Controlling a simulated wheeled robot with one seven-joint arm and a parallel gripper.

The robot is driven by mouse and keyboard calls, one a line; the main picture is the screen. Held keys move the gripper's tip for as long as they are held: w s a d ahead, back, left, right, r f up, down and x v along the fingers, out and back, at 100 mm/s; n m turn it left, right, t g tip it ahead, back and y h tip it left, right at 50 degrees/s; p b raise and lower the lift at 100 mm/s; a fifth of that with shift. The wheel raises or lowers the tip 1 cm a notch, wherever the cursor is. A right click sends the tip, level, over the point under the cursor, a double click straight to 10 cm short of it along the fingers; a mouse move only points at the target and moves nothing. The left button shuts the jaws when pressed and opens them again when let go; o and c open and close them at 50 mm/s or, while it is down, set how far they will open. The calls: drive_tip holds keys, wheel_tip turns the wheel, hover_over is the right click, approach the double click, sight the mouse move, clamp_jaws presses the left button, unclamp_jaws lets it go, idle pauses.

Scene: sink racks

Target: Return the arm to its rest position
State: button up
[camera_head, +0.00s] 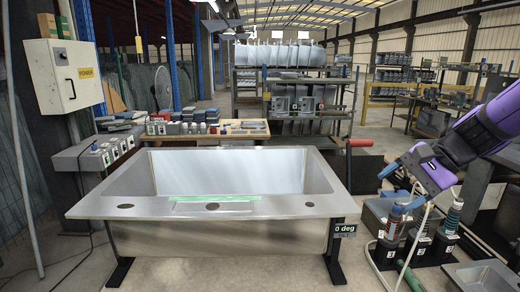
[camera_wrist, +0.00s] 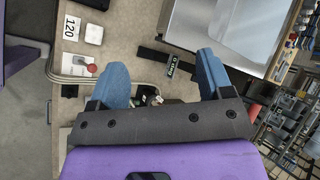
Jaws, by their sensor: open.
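My arm is purple and reaches in from the right edge in the head view. My gripper (camera_head: 391,182) hangs at the right of the sink, above a group of small tools in holders. In the wrist view, my gripper (camera_wrist: 165,82) shows two blue fingertips spread well apart. Nothing is held between them. Below the gap I see the floor and some small dark and pale items, partly hidden by the gripper body.
A steel sink (camera_head: 120,208) on black legs fills the middle. Bottle-like tools (camera_head: 451,217) stand in numbered holders below my gripper. A wooden table (camera_head: 170,138) with small items stands behind. Floor at front left is clear.

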drive_tip(key=s+r+n+t+h, duration=0.1)
drive_tip(key=s+r+n+h, duration=0.2)
drive_tip(key=s+n, duration=0.2)
drive_tip(key=s+d+r+n+t+h, duration=0.1)
drive_tip(key=s+r+n+h, duration=0.2)
drive_tip(key=s, duration=0.9)
drive_tip(key=shift+s+d+r+n+h, duration=0.3)
drive_tip(key=shift+n+h, duration=0.4)
drive_tip(key=shift+n, duration=0.4)
